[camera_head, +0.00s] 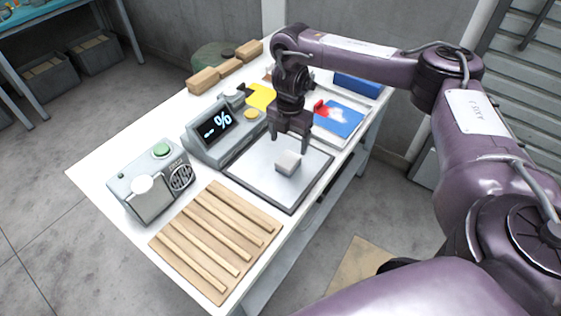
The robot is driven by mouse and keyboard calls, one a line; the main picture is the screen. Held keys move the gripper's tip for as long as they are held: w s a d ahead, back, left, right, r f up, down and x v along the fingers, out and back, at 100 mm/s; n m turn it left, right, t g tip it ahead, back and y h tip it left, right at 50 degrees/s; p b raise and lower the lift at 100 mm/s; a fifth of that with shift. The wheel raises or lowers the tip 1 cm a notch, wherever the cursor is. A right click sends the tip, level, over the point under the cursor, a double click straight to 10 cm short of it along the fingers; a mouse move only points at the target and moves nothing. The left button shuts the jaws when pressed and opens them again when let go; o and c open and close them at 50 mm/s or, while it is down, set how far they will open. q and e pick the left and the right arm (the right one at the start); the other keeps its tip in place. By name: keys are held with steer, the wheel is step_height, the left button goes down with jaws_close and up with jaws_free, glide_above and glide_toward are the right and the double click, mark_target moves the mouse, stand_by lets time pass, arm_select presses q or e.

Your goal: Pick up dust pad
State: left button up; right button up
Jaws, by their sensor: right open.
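A small pale grey block (288,162), which looks like the dust pad, sits on a flat metal plate with a dark rim (262,190) on the white table. My right gripper (289,143) hangs pointing down just above and behind the block, with its fingers apart and nothing between them. Whether the fingertips reach the block's height cannot be told from this view. My left gripper is not in view.
A scale-like device with a display (212,128) stands left of the plate. A grey box with a green button (150,185) is nearer the left edge. A slatted wooden board (190,238) lies in front. A blue and white pad (340,116) and wooden blocks (203,81) lie behind.

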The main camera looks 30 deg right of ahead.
mark_target(288, 159)
steer(key=shift+w+f, duration=0.25)
steer(key=shift+f, duration=0.85)
steer(key=shift+s+a+f+p, duration=0.1)
steer(key=shift+s+f+p, duration=0.2)
steer(key=shift+f, duration=0.25)
steer(key=shift+s+f+p, duration=0.25)
steer(key=shift+f+p, duration=0.05)
steer(key=shift+f, duration=0.25)
step_height(288, 159, down, 3)
steer(key=shift+w+r, duration=0.1)
steer(key=shift+r, duration=0.05)
steer(key=shift+f, duration=0.3)
steer(key=shift+c, duration=0.2)
steer(key=c, duration=1)
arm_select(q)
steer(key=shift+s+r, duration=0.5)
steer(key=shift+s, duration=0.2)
arm_select(e)
steer(key=shift+r, duration=0.1)
